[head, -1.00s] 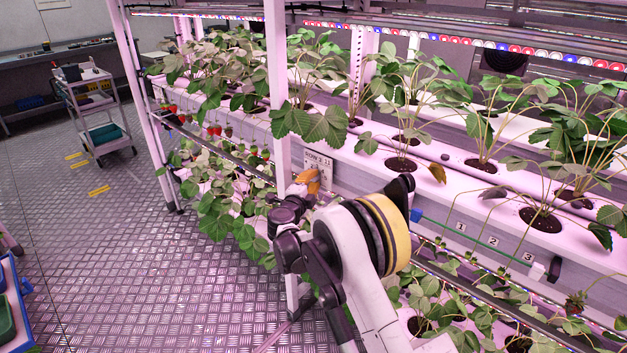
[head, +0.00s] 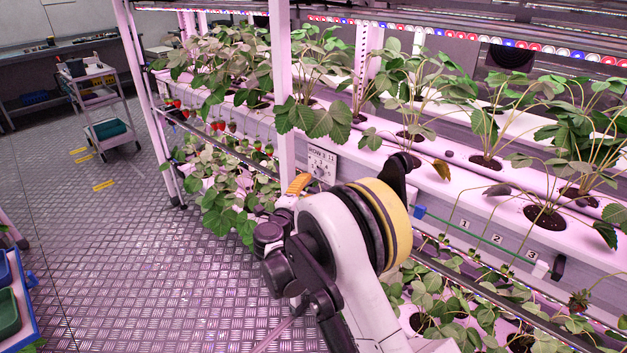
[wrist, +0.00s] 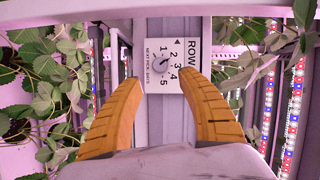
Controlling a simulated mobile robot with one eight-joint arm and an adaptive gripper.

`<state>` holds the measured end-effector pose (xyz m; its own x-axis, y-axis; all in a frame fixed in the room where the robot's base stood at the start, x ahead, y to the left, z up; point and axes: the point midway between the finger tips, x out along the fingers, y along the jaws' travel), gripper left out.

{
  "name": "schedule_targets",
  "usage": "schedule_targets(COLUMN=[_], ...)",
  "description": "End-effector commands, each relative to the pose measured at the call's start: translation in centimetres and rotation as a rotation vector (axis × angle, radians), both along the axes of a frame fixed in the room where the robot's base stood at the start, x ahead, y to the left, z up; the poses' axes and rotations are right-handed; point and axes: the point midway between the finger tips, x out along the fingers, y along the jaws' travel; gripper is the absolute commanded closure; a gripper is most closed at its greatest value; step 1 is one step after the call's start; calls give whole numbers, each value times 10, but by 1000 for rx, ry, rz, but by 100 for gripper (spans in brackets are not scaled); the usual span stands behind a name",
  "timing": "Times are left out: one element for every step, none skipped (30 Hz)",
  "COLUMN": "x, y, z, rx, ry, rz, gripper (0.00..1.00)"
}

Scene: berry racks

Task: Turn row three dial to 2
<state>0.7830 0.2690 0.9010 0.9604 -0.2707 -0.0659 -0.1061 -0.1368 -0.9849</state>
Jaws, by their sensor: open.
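The row three dial is a round grey knob (wrist: 160,63) on a white plate (wrist: 184,47) fixed to a grey rail. The plate carries the numbers 1 to 5 around the knob and reads sideways in the wrist view. The number the knob points at is too small to tell. In the head view the plate (head: 323,162) shows beside the white rack post. My gripper (wrist: 160,78) is open and empty, its orange fingers apart on either side of the plate just short of the knob. In the head view one orange finger (head: 299,183) shows left of the plate; my arm hides the rest.
A white rack post (head: 284,100) stands just left of the plate. Strawberry plants (head: 315,115) hang over the trough near it, with more foliage (head: 240,190) below. Small numbered tags (head: 497,239) line the trough at right. A cart (head: 103,105) stands at far left; the floor between is clear.

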Motion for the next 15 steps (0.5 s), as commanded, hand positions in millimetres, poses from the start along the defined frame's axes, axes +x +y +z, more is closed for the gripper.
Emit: schedule_targets(x=[-9,-13,-18,-21,-24,-27,-28,-29,-30,-31,-31,-31,-31,-31,-31], y=[3,4,6,7,7,8,8,8,8,8,8,8,8,8,9], z=[1,1,1,2,2,2,2,2,2,2,2,2,2,2,2], rx=[0,0,0,0,0,0,0,0,0,0,0,0,0,0,0], ry=[0,0,0,0,0,0,0,0,0,0,0,0,0,0,0], rz=[2,2,2,1,1,1,1,0,0,0,0,0,0,0,0], gripper=[54,54,54,54,54,54,54,54,54,54,54,54,54,54,54])
